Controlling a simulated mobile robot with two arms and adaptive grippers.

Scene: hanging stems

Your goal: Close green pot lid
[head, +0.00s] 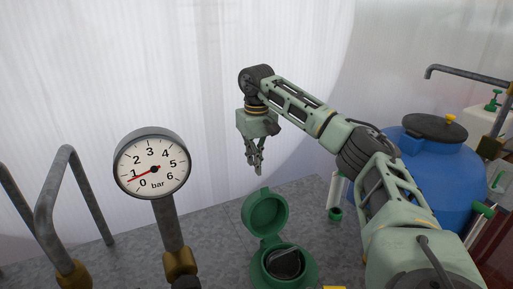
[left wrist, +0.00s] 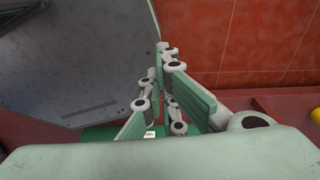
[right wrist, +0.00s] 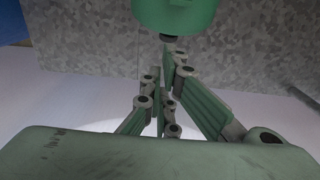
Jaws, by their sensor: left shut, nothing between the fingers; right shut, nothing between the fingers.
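The green pot (head: 303,272) stands on the grey surface at the bottom of the head view, with a dark opening. Its round green lid (head: 265,213) is hinged up, standing open at the far side of the pot. My right gripper (head: 258,172) is shut and empty, pointing down above and beyond the raised lid. In the right wrist view, a green rounded part (right wrist: 178,14) is just past the shut fingertips (right wrist: 168,42); whether they touch cannot be told. My left gripper (left wrist: 163,48) is shut and empty, seen only in the left wrist view.
A pressure gauge (head: 152,165) on a pipe stands left of the pot. Bent grey pipes (head: 52,190) are at far left. A blue barrel (head: 455,175) with a dark lid is at right. The grey surface (head: 190,232) between gauge and pot is clear.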

